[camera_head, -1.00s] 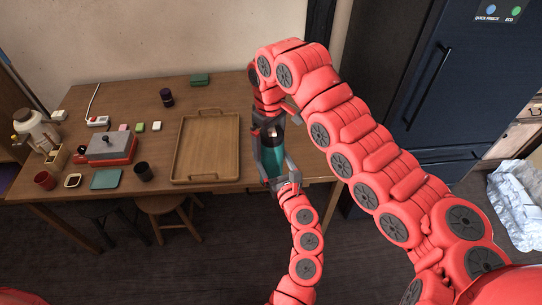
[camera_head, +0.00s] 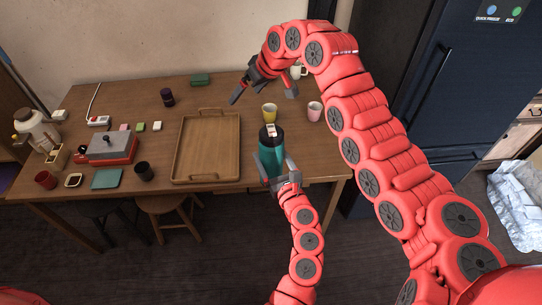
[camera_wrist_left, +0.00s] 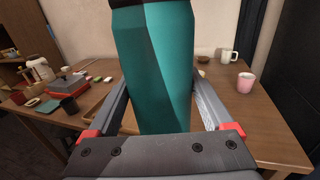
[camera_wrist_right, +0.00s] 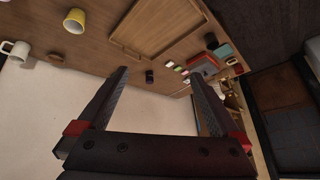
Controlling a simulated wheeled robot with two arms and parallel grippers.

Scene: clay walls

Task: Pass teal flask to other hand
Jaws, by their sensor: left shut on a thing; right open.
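The teal flask (camera_head: 271,150) has a dark lid and stands upright in my left gripper (camera_head: 274,172), near the table's front edge. In the left wrist view the flask (camera_wrist_left: 155,70) fills the space between the fingers of my left gripper (camera_wrist_left: 160,112), which is shut on it. My right gripper (camera_head: 264,92) is open and empty, above the table behind and a little left of the flask. In the right wrist view nothing is between the fingers of my right gripper (camera_wrist_right: 155,100). The flask's lower end is partly hidden by the left gripper.
A wooden tray (camera_head: 181,150) lies left of the flask. A yellow cup (camera_head: 269,111), a pink cup (camera_head: 314,111) and a white mug (camera_head: 299,71) stand on the table's right part. A dark fridge (camera_head: 440,80) stands at the right. A stool (camera_head: 162,204) is below the table.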

